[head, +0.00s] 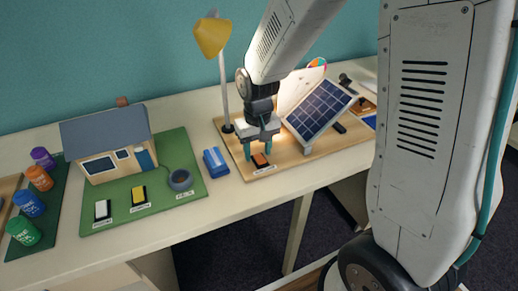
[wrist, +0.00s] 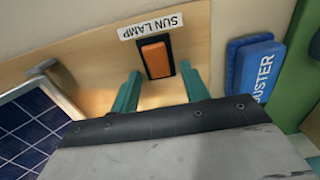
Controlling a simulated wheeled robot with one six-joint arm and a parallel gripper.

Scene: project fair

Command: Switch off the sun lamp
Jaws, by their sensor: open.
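The sun lamp (head: 212,38) has a yellow shade on a grey pole at the back of a wooden board, and bright light falls on the board beneath. Its switch is an orange rocker in a black frame (wrist: 156,59), beside a label reading SUN LAMP (wrist: 151,26). The switch also shows in the head view (head: 261,161) near the board's front edge. My gripper (wrist: 160,82) is open and empty, its teal fingertips apart and just short of the switch. In the head view my gripper (head: 254,154) hangs over the board beside the switch. I cannot tell whether it touches anything.
A solar panel (head: 319,109) leans on the board right of my gripper. A blue duster (head: 215,162) lies left of the board. Further left, a model house (head: 109,142) stands on a green mat with a white switch (head: 102,210) and a yellow switch (head: 138,195).

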